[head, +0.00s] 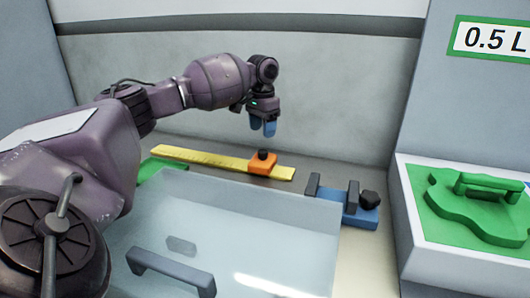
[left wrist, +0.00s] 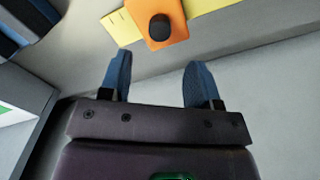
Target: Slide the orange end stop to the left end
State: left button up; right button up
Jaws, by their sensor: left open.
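The orange end stop (head: 262,164) with a black knob sits on the yellow ruler-like rail (head: 205,157), near the rail's right end in the head view. It also shows at the top of the left wrist view (left wrist: 157,22), with part of the yellow rail (left wrist: 208,5) beside it. My left gripper (head: 263,128) is open and empty, apart from the end stop and above it in the head view. Its blue fingers (left wrist: 157,85) are spread in the left wrist view, with the stop beyond their tips. My right gripper is not in view.
A clear cover (head: 250,215) with a grey handle (head: 170,271) lies in front of the rail. A blue clamp-like block (head: 358,213) with a black knob stands to the right. A green part (head: 470,215) sits on a white box at far right. A wall stands behind.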

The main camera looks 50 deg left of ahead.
aim_at(263, 151)
pick_arm(q)
notch_tip(263, 151, down, 6)
jog(key=shift+f+b, duration=0.1)
jog(key=shift+b, duration=0.45)
jog(key=shift+f, duration=0.75)
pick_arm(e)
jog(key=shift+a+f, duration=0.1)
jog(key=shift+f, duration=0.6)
pick_arm(q)
jog(key=shift+c, duration=0.5)
grip_shut()
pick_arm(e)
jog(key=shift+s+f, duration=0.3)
